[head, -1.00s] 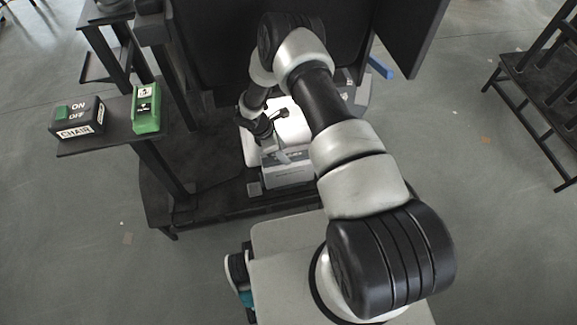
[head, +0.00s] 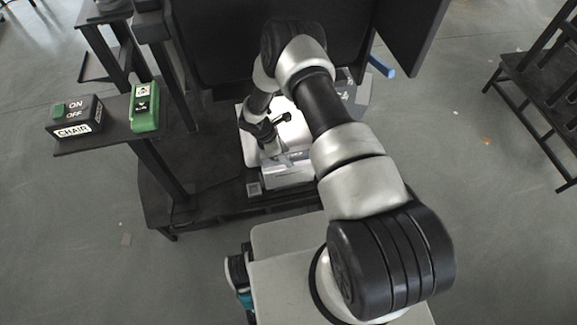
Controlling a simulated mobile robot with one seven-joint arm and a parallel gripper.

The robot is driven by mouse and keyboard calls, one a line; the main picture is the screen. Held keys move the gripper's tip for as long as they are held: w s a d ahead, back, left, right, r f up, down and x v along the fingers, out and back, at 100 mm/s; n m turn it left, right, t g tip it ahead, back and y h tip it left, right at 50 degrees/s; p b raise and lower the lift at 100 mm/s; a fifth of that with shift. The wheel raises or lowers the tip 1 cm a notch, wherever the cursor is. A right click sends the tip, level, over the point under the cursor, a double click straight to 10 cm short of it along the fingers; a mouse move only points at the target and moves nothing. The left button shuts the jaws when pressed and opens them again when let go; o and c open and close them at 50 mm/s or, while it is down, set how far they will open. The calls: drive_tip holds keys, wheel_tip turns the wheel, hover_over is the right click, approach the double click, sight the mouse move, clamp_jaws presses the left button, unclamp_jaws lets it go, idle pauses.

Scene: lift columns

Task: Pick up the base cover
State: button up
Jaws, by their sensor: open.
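A light grey, box-like piece (head: 290,176), which looks like the base cover, sits low on the dark platform in the middle of the head view. A brighter white panel (head: 292,128) lies just behind it. My gripper (head: 279,157) is open and points down at the back edge of the grey piece. Whether its fingers touch the piece is too small to tell. My arm hides the right side of the piece and part of the white panel.
A dark column stands left of the piece, with a shelf holding a black ON/OFF CHAIR switch box (head: 75,117) and a green box (head: 144,108). Dark panels rise behind my arm. A black stepped stand (head: 540,95) is far right. The floor between is open.

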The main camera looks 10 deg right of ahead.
idle(0.4)
clamp_jaws()
